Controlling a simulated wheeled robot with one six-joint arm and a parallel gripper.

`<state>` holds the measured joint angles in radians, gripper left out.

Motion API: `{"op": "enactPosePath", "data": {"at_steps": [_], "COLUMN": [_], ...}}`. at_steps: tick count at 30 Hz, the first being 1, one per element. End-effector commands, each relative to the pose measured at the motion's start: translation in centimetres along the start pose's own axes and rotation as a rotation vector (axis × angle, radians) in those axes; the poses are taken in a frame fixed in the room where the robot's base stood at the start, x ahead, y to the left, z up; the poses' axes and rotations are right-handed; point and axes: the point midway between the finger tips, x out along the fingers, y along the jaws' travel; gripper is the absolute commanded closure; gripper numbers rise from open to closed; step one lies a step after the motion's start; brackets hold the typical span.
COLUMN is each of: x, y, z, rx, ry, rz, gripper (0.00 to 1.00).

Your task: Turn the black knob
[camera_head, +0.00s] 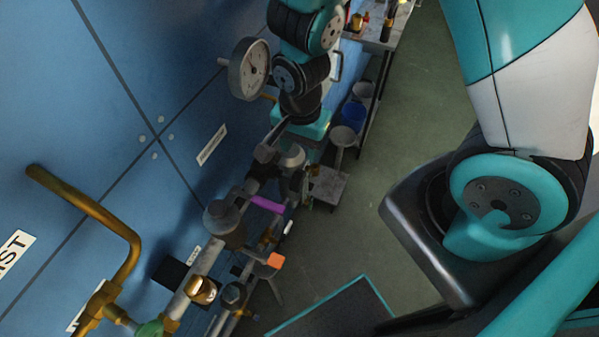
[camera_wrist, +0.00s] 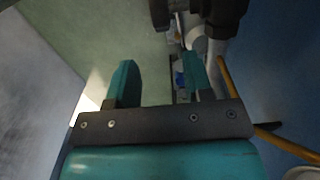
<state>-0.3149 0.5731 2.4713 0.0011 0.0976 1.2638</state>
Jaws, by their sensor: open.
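My gripper (camera_wrist: 158,72) is open in the wrist view, its two teal fingers apart with nothing between them. In the head view its teal body (camera_head: 312,128) is beside the pipework at the blue wall, and its fingers cannot be made out. I cannot pick out a black knob with certainty in either view. A dark pipe fitting (camera_wrist: 222,14) shows at the top of the wrist view, beyond the right finger and apart from it.
A grey pipe run (camera_head: 225,225) with valves and a purple handle (camera_head: 266,204) lines the wall. A round gauge (camera_head: 250,69) stands left of my arm. A brass pipe (camera_head: 115,224) is at lower left. Buckets (camera_head: 353,115) stand beyond. The green floor (camera_head: 405,120) is open.

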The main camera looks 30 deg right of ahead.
Motion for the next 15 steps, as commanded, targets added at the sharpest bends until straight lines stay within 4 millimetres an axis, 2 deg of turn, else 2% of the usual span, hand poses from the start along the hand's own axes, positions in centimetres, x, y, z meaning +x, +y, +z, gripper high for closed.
{"op": "enactPosePath", "data": {"at_steps": [9, 15], "x": [5.8, 8.9], "y": [0.0, 0.0], "z": [0.1, 0.2], "rx": [-0.002, -0.003], "ry": [-0.003, -0.002], "rz": [0.005, 0.003], "gripper": [0.53, 0.53]}}
